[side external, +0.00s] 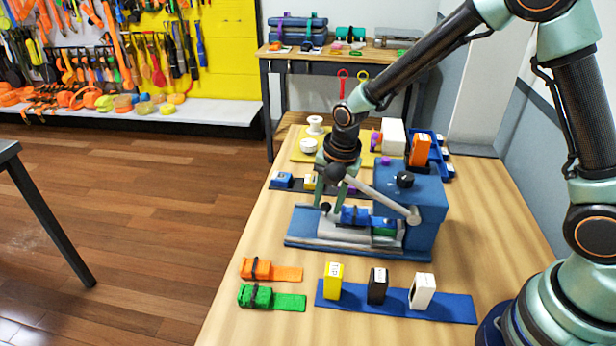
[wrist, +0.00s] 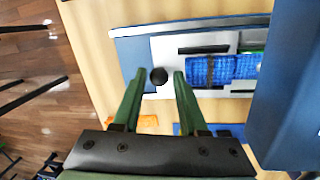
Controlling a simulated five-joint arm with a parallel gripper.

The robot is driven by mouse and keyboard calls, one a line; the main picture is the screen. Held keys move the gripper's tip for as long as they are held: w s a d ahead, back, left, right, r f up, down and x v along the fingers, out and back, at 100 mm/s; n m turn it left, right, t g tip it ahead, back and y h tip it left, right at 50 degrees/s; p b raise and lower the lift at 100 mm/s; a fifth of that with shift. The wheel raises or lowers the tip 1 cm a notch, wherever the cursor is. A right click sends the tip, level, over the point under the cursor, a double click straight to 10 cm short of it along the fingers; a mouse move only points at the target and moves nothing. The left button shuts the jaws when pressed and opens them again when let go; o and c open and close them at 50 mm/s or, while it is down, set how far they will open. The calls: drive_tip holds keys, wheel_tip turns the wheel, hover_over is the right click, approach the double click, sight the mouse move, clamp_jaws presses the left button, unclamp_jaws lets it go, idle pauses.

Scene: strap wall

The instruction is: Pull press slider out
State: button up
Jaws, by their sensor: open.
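The blue press (side external: 425,205) stands on the wooden table with a grey lever and black knob on top. Its pale slider (side external: 312,226) runs out to the left and carries a blue strap piece (side external: 355,215), with a green piece beside it. In the wrist view, the slider (wrist: 170,50) has a round black knob (wrist: 158,76) at its left end. My gripper (side external: 330,205) is open above that end, pointing down. In the wrist view, the knob shows between its green fingertips (wrist: 160,73); I cannot tell whether they touch it.
Orange (side external: 270,270) and green (side external: 270,297) straps lie in front. A blue strip (side external: 445,308) holds yellow, black and white blocks. Behind the press are spools on a yellow board (side external: 302,155) and a blue bin (side external: 440,160). The press lever hangs close to my gripper.

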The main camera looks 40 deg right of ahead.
clamp_jaws()
idle(1.5)
